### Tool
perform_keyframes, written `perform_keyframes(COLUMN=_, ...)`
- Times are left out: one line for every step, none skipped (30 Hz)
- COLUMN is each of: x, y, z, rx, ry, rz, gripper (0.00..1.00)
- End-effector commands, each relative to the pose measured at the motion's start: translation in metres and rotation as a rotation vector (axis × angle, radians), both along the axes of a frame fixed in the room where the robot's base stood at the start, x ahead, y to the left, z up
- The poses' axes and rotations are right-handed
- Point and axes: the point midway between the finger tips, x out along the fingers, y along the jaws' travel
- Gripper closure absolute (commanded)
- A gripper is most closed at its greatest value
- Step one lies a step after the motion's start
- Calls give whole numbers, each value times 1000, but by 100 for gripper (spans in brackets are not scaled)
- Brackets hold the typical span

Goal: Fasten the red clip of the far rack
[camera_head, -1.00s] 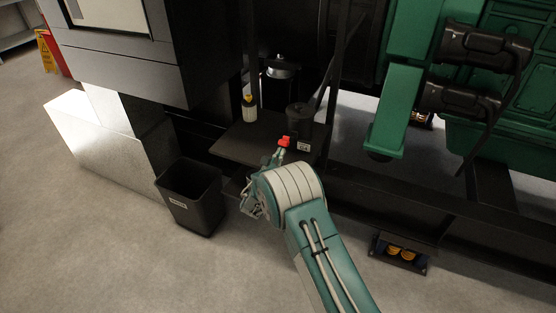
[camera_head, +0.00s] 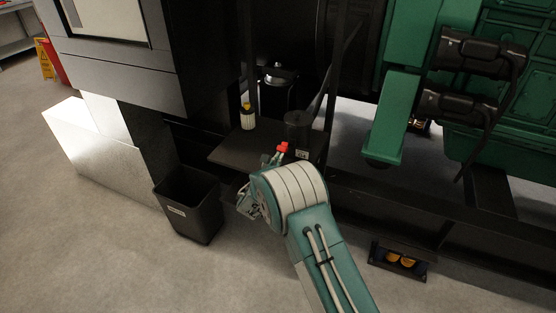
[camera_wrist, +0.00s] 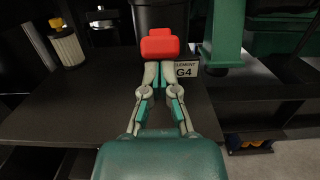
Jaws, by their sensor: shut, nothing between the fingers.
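The red clip (camera_head: 282,148) shows at the front of a dark canister (camera_head: 298,122) on a black shelf (camera_head: 232,152). In the wrist view the red clip (camera_wrist: 159,44) is in the upper middle, before the dark canister (camera_wrist: 160,14). My gripper (camera_wrist: 158,68) is shut and empty, its fingertips just below the clip in the picture; whether they touch it I cannot tell. In the head view my gripper (camera_head: 276,160) is partly hidden by my wrist. Whether the clip is fastened cannot be seen.
A white ribbed cartridge with a yellow top (camera_head: 247,118) stands on the shelf to the left. A label reading G4 (camera_wrist: 187,70) is right of the fingers. A black bin (camera_head: 188,205) stands on the floor. Green machinery (camera_head: 398,115) is at right.

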Motion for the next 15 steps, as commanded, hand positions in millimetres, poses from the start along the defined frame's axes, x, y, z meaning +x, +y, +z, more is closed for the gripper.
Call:
perform_keyframes(x=1, y=0, z=5, rx=7, ry=14, rz=0, gripper=100)
perform_keyframes(x=1, y=0, z=6, rx=13, ry=28, rz=0, gripper=100)
perform_keyframes(x=2, y=-1, z=9, rx=22, ry=47, rz=-1, gripper=100)
perform_keyframes(x=2, y=-1, z=11, rx=27, ry=63, rz=-1, gripper=100)
perform_keyframes(x=3, y=-1, z=14, rx=34, ry=82, rz=-1, gripper=100)
perform_keyframes(x=4, y=-1, z=17, rx=46, ry=108, rz=1, gripper=100)
perform_keyframes(x=5, y=-2, z=20, rx=53, ry=132, rz=0, gripper=100)
perform_keyframes(x=6, y=-2, z=23, rx=64, ry=155, rz=1, gripper=100)
perform_keyframes(x=8, y=-3, z=27, rx=76, ry=189, rz=0, gripper=100)
perform_keyframes(x=9, y=-3, z=30, rx=86, ry=217, rz=0, gripper=100)
perform_keyframes(x=11, y=-4, z=33, rx=95, ry=242, rz=0, gripper=100)
perform_keyframes(x=12, y=-4, z=35, rx=107, ry=275, rz=0, gripper=100)
perform_keyframes(x=14, y=-5, z=37, rx=115, ry=297, rz=0, gripper=100)
perform_keyframes(x=15, y=-6, z=39, rx=122, ry=318, rz=-1, gripper=100)
perform_keyframes(x=17, y=-6, z=41, rx=132, ry=345, rz=-1, gripper=100)
